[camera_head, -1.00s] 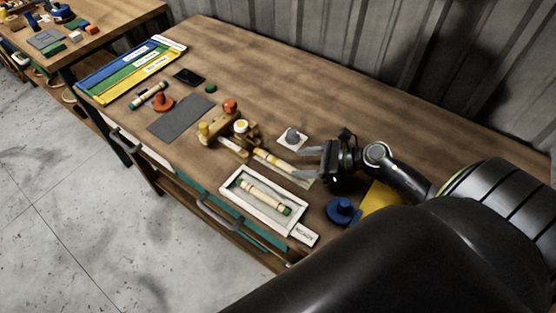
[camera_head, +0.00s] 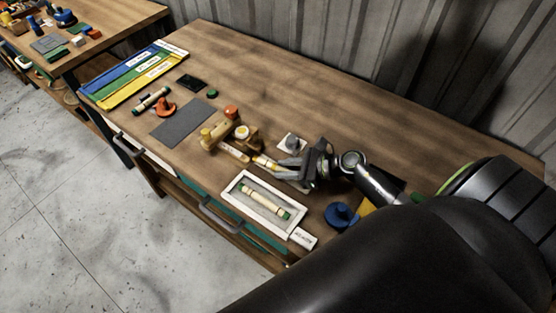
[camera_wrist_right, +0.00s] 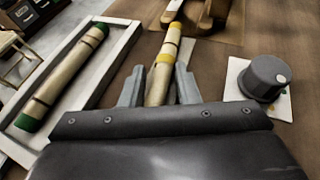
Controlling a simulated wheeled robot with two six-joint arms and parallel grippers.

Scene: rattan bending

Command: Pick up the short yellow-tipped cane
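A cane with yellow bands (camera_head: 262,162) lies on the bench beside the wooden jig, its near part hidden by my right gripper. In the right wrist view this pale cane (camera_wrist_right: 162,70) lies lengthwise between the fingers of my right gripper (camera_wrist_right: 160,88). In the head view my right gripper (camera_head: 281,168) reaches in from the right, low over the bench. Its fingers are open, one on each side of the cane, with a small gap at the left finger. Contact at the right finger is unclear. My left gripper is out of view.
A white tray (camera_head: 231,194) with a green-tipped cane (camera_head: 265,200) stands in front. A grey knob (camera_head: 292,143) on a white plate is close behind the gripper. The wooden jig (camera_head: 224,133) stands to the left, a blue round object (camera_head: 340,215) to the right.

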